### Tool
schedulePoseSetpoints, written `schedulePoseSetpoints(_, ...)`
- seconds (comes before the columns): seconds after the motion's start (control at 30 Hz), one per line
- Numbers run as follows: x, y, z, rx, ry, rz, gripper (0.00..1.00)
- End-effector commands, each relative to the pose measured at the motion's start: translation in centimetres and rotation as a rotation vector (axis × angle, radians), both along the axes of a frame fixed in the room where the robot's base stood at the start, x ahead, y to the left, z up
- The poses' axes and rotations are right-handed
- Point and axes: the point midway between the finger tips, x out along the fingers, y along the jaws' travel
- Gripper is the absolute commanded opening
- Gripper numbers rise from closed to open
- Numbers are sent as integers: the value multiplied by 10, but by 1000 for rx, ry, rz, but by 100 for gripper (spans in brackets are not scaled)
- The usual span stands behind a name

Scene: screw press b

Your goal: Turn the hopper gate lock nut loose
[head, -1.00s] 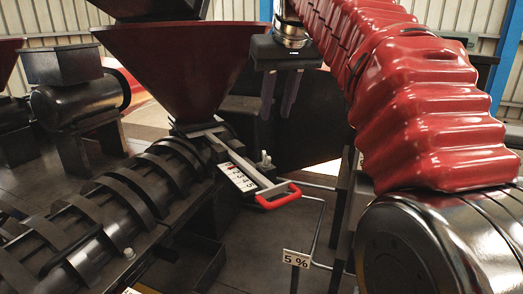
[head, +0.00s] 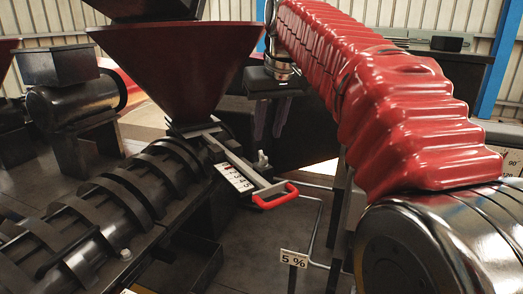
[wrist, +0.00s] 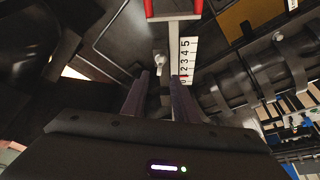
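The lock nut (head: 263,159) is a small pale knob standing beside the slide gate (head: 258,186) under the dark red hopper (head: 178,70). In the wrist view the nut (wrist: 159,61) shows just beyond my fingertips, roughly between them. The gate has a red handle (head: 277,197) and a white number scale (head: 235,178); the scale also shows in the wrist view (wrist: 186,62). My gripper (head: 270,136) hangs with its fingers down, above and apart from the nut. Its two fingers are spread with nothing between them, as the wrist view (wrist: 160,77) shows.
The ribbed press barrel (head: 130,200) runs along the left. A "5 %" sign (head: 294,258) stands at the front. A thin pale pipe frame (head: 317,225) stands right of the handle. Dark floor (head: 250,240) lies open below the gate.

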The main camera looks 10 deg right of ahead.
Motion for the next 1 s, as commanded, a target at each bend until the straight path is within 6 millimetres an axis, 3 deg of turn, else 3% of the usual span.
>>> schedulePoseSetpoints(0.43, 24, 3, -61, 0, 3, 0, 27)
schedulePoseSetpoints(0.87, 29, 4, -70, 0, 1, 1, 27)
schedulePoseSetpoints(1.0, 28, 4, -70, 0, 0, 1, 17)
